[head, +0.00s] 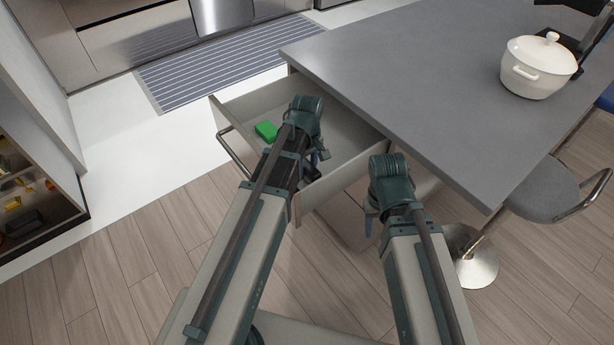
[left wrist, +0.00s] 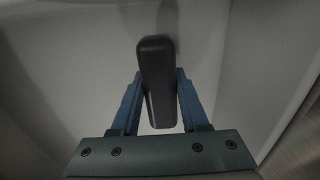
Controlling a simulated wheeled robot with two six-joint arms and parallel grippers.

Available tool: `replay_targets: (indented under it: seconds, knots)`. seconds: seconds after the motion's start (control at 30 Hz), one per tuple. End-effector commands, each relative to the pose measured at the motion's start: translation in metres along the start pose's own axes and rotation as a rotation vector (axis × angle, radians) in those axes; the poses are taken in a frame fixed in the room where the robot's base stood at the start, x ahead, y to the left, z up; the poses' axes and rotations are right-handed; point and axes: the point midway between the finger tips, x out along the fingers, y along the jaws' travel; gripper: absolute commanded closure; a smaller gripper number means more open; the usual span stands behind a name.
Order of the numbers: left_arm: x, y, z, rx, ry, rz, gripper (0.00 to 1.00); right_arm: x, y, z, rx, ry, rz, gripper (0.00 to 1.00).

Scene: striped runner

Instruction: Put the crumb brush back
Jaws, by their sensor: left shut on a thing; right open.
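The crumb brush appears in the left wrist view as a dark grey, rounded, long block (left wrist: 159,82). My left gripper (left wrist: 157,100) is shut on it, with a blue finger on each side. Around it is the pale inside of a drawer (left wrist: 90,50); whether the brush touches the drawer floor I cannot tell. In the head view the open drawer (head: 350,137) sticks out under the grey counter, and my left gripper (head: 314,160) is over or in it, mostly hidden by my arm. My right gripper (head: 371,217) is open and empty, in front of the drawer.
A green block (head: 266,131) lies in the drawer's left part. The grey countertop (head: 430,90) holds a white lidded pot (head: 539,68). A grey stool (head: 545,188) stands at the right, and a striped runner (head: 215,75) lies behind. The wooden floor at left is clear.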

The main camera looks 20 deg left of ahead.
Motion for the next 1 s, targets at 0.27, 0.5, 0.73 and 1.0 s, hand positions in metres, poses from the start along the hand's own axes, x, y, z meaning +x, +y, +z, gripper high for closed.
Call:
replay_targets:
  seconds: [0.27,0.5,0.73,1.0]
  knots:
    - [0.0157,0.0000,0.0000,0.000,0.000,0.000,1.00,0.0156,-0.0015,-0.0009,0.000,0.000,0.000,0.50]
    - [0.0196,0.0000,0.0000,0.000,0.000,0.000,1.00,0.0195,-0.0019,-0.0012,0.000,0.000,0.000,0.50]
    - [0.0185,0.0000,0.0000,0.000,0.000,0.000,0.26,0.0184,-0.0018,-0.0011,0.000,0.000,0.000,0.50]
    - [0.0181,0.0000,0.0000,0.000,0.000,0.000,0.26,0.0180,-0.0017,-0.0011,0.000,0.000,0.000,0.50]
